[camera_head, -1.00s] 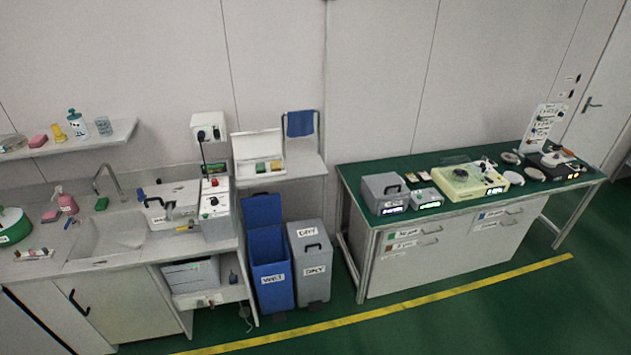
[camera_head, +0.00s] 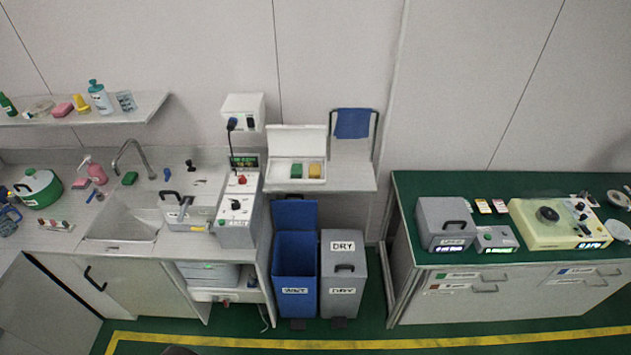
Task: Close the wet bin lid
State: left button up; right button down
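The wet bin (camera_head: 296,292) is a blue bin with a WET label, standing on the floor between the sink counter and the grey dry bin. Its blue lid (camera_head: 295,214) is raised and stands upright at the back, so the bin's mouth is open. Neither of my grippers shows in the head view.
The grey dry bin (camera_head: 342,278) stands touching or close beside the wet bin, its lid shut. The sink counter (camera_head: 150,246) is at left and a green-topped bench (camera_head: 420,190) at right. A small shelf (camera_head: 350,176) sits above the bins. Floor in front looks clear.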

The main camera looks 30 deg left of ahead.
aim_at(301, 214)
jog(key=u, duration=0.3)
jog(key=i, duration=0.85)
jog(key=u, duration=0.55)
